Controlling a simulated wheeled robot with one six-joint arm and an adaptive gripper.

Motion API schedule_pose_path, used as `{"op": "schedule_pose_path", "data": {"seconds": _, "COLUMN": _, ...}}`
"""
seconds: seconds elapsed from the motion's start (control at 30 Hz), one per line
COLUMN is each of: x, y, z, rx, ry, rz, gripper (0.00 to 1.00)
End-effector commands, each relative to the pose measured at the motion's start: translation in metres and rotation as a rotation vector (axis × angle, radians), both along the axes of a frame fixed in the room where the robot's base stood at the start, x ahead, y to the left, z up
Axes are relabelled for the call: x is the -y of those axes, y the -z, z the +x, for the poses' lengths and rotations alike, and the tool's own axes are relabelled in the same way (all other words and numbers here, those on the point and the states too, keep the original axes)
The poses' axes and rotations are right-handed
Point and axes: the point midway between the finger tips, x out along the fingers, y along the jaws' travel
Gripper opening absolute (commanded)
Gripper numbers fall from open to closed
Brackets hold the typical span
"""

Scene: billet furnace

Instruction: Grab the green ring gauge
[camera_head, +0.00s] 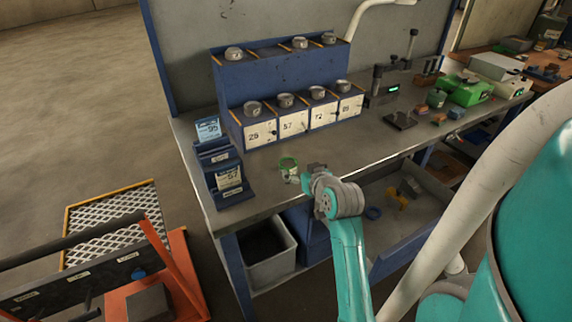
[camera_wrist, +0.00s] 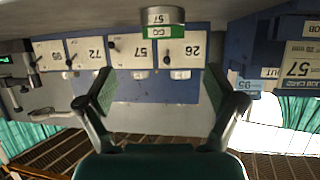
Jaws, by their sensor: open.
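The green ring gauge (camera_head: 288,166) is a small grey ring with a green band, on the bench top near its front edge. In the wrist view, which looks upside down, the gauge (camera_wrist: 163,16) is at the top centre, marked 57, with GO on its green band. My gripper (camera_head: 306,176) is just right of the gauge in the head view, partly overlapping the area beside it. In the wrist view my gripper (camera_wrist: 160,88) is open, its two fingers wide apart. The gauge lies beyond the fingertips, roughly centred between them, and nothing is held.
A blue rack (camera_head: 232,118) behind carries several grey rings above labels 26, 57, 72 and 95. A blue card holder (camera_head: 228,198) marked 57 stands left of the gauge. Bare bench lies between.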

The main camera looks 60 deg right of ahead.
Motion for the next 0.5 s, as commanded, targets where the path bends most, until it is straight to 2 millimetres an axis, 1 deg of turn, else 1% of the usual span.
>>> {"op": "schedule_pose_path", "data": {"seconds": 0.03, "x": 0.004, "y": 0.003, "z": 0.007, "rx": 0.0, "ry": -0.002, "rz": 0.001, "gripper": 0.93}}
{"op": "schedule_pose_path", "data": {"seconds": 0.1, "x": 0.01, "y": 0.006, "z": 0.013, "rx": 0.001, "ry": -0.001, "rz": 0.0, "gripper": 0.93}}
{"op": "schedule_pose_path", "data": {"seconds": 0.37, "x": 0.019, "y": 0.014, "z": 0.026, "rx": 0.001, "ry": 0.0, "rz": -0.001, "gripper": 0.93}}
{"op": "schedule_pose_path", "data": {"seconds": 0.5, "x": 0.027, "y": 0.023, "z": 0.04, "rx": 0.0, "ry": -0.002, "rz": 0.001, "gripper": 0.93}}
